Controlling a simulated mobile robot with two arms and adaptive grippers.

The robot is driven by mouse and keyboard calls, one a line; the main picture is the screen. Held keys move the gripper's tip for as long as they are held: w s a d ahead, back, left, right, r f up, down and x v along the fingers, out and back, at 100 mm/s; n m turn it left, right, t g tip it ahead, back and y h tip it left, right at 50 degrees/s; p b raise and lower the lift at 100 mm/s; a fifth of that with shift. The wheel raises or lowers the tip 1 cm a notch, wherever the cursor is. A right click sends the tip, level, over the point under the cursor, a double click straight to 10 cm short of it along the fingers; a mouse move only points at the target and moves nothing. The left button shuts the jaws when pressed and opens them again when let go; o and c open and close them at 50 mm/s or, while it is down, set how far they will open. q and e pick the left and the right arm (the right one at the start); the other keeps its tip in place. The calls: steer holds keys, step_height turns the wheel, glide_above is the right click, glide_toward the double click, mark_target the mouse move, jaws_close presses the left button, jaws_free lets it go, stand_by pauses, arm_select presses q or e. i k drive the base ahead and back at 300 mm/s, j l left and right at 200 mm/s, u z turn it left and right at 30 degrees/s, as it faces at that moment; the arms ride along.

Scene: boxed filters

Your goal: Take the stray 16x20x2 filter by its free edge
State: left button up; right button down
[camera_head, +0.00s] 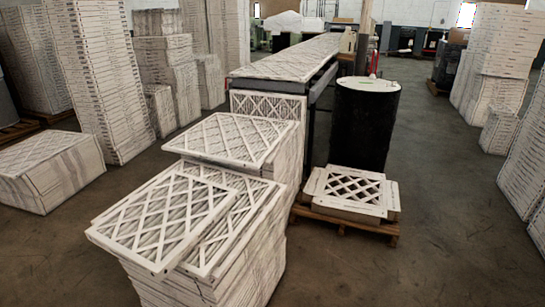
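A white-framed filter (160,222) with diagonal lattice lies flat and askew on top of the nearest filter stack (245,262). Its left and front edges stick out past the stack, over open space. Part of the filter below (252,195) shows along its right and far sides. It looks like the stray one, but I cannot read a size on it. Neither of my grippers is in view, and nothing touches the filter.
A taller filter stack (238,138) stands just behind. To its right, filters (352,190) lie on a wooden pallet (345,225) before a black drum (362,125). A long filter-covered table (290,62) runs back. The floor (430,250) at right front is clear.

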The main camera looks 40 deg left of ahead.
mark_target(152, 230)
steer(key=i+l+u, duration=0.1)
steer(key=i+u, duration=0.15)
steer(key=i, duration=0.25)
steer(key=i+l+u, duration=0.25)
steer(key=i, duration=0.25)
steer(key=i+l+u, duration=0.25)
steer(key=i, duration=0.25)
